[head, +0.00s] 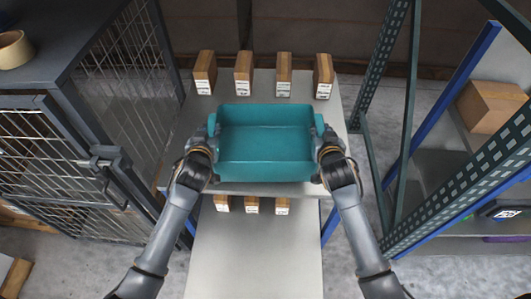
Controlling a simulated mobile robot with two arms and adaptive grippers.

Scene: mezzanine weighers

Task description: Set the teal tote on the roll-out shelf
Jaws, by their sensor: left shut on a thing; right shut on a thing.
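The teal tote (266,172) is an open, empty box in the middle of the head view. My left gripper (210,140) is shut on its left end and my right gripper (322,142) is shut on its right end. The tote looks level and overlaps the front part of a grey upper shelf (275,84). I cannot tell whether it touches that shelf or is held above it. A lower grey shelf (255,250) extends toward me beneath and in front of the tote; it appears to be the roll-out shelf. Its near part is bare.
Several brown boxes with white labels (243,72) stand along the back of the upper shelf. More small boxes (252,205) sit at the back of the lower shelf. A wire-mesh cage (70,150) is at left, a perforated rack post (465,180) at right.

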